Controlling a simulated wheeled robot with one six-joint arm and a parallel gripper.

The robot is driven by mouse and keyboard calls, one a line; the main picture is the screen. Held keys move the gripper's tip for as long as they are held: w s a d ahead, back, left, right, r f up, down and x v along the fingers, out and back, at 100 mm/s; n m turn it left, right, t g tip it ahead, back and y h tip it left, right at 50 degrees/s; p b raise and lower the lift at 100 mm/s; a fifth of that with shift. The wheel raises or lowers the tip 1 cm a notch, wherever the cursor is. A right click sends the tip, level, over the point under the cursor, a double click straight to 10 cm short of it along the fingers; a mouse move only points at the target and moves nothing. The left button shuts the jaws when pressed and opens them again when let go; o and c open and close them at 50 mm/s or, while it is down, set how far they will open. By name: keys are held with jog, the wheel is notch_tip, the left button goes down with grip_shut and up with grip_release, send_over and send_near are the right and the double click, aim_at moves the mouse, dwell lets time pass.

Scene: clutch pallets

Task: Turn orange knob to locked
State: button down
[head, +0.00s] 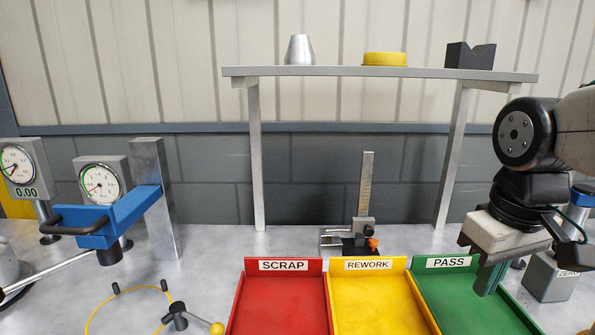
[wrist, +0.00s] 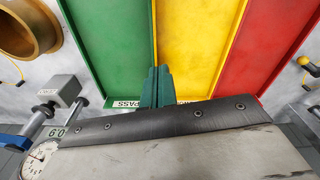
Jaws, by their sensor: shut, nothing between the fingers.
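A small orange knob (head: 373,244) sits at the right of the dark base of a height gauge (head: 365,195), which stands upright behind the trays. The knob is small here, and I cannot tell its turned position. It does not show in the wrist view. My gripper (head: 487,279) is over the green PASS tray, to the right of the knob and apart from it. Its green fingers point down and are shut with nothing between them. In the wrist view the fingers (wrist: 157,86) show against the green and yellow trays.
The red SCRAP tray (head: 284,266), yellow REWORK tray (head: 369,265) and green PASS tray (head: 449,262) stand in front of the gauge. A raised shelf (head: 340,71) spans above it. A blue bracket (head: 110,220) and dials are at left. A grey ZERO block (head: 551,275) is at right.

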jog(key=w+n, duration=0.3)
jog(key=w, duration=0.9)
jog(key=n+g, duration=0.1)
jog(key=n, duration=0.6)
send_near(373, 245)
jog(key=d+f, duration=0.1)
jog(key=d, duration=0.2)
jog(key=shift+w+f, duration=0.1)
jog(key=shift+f, duration=3.15)
jog(key=shift+w+a, duration=0.1)
jog(key=shift+a, duration=0.15)
